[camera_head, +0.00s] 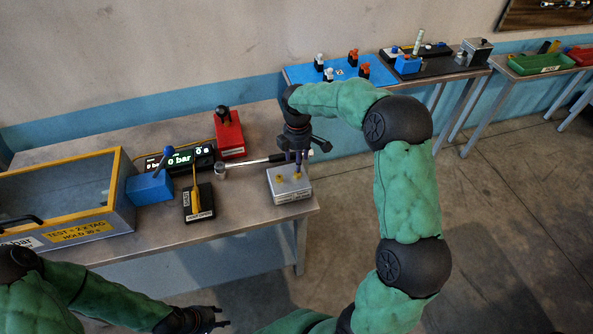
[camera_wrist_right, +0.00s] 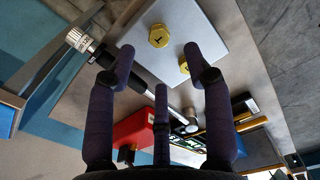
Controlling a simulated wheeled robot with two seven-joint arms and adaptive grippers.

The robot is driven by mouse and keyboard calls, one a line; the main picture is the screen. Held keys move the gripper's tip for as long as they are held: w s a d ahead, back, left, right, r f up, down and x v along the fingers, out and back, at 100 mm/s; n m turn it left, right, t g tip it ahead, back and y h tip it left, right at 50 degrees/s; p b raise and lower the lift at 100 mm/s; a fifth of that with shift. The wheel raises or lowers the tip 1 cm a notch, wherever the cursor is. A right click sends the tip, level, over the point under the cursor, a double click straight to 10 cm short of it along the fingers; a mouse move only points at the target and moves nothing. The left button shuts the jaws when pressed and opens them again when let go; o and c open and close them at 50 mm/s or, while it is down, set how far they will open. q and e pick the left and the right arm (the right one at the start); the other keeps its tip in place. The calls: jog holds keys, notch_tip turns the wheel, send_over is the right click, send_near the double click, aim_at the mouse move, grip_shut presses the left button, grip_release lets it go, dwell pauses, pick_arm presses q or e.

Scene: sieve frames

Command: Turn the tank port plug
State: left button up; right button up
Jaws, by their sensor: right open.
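A silver block (camera_head: 289,187) stands at the table's right end, with two brass hex plugs on its top. One plug (camera_wrist_right: 158,36) bears a T-like mark; the other (camera_wrist_right: 185,66) is partly behind a finger in the right wrist view. My right gripper (camera_head: 298,154) is open and empty, fingers pointing down over the block, apart from the plugs as far as I can see. Its spread purple fingers (camera_wrist_right: 160,82) also show in the right wrist view. A wrench (camera_head: 247,162) with a dark handle lies behind the block. My left gripper (camera_head: 212,319) is low at the front, off the table.
A red block (camera_head: 230,137) with a black knob, a display (camera_head: 183,159) reading 0 bar, a blue lever block (camera_head: 150,187) and a black block with a yellow handle (camera_head: 199,203) stand left. A yellow-rimmed tank (camera_head: 122,180) fills the far left. Other benches are behind right.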

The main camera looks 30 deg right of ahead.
aim_at(298, 174)
notch_tip(298, 174, down, 6)
jog(key=shift+f+b, duration=0.2)
jog(key=shift+b, duration=0.5)
grip_shut()
